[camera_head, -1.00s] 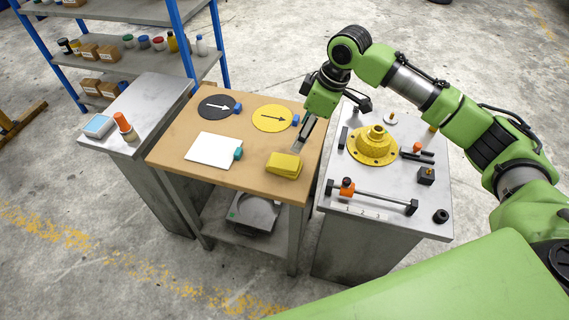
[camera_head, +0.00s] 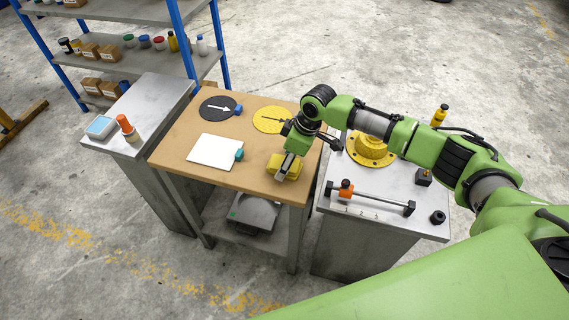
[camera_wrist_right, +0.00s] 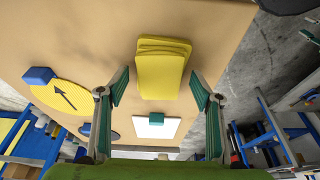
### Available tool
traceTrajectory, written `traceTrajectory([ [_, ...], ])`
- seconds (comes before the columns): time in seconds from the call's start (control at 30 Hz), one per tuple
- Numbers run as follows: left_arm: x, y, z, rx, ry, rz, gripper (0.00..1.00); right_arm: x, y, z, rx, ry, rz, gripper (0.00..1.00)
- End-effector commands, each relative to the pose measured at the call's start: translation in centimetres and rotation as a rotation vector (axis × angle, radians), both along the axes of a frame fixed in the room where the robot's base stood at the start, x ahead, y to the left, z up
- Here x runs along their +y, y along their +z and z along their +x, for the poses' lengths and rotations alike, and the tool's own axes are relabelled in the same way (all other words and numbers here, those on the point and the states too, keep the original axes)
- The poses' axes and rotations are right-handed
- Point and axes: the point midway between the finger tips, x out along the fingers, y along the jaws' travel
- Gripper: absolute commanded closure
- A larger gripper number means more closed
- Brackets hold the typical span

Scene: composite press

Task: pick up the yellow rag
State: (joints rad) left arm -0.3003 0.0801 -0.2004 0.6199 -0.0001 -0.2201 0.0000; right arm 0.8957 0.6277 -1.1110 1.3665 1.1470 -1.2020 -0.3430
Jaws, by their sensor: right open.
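The yellow rag (camera_head: 277,165) is a folded, block-like stack on the front right part of the wooden table (camera_head: 180,125). In the right wrist view the rag (camera_wrist_right: 162,70) lies ahead of the gripper, between the lines of the two fingers. My right gripper (camera_head: 287,168) is over the rag and partly hides it in the head view. In the right wrist view the right gripper (camera_wrist_right: 158,92) is open, its green finger pads apart on either side, with nothing held. Whether the fingers reach down beside the rag is hard to tell. My left gripper is not in view.
On the table are a white sheet (camera_head: 210,151), a black disc (camera_head: 213,108) and a yellow disc (camera_head: 268,119) with arrows, and small blue blocks. A metal bench to the right holds a yellow flanged part (camera_head: 371,151) and a bar (camera_head: 375,196).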

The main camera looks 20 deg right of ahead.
Motion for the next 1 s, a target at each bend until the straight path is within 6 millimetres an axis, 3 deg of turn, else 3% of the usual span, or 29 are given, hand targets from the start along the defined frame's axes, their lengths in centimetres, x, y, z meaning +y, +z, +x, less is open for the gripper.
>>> traceTrajectory([
  [1.0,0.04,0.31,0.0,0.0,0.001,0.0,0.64,0.04,-0.67,0.04,-0.001,0.001,-0.001,0.4],
])
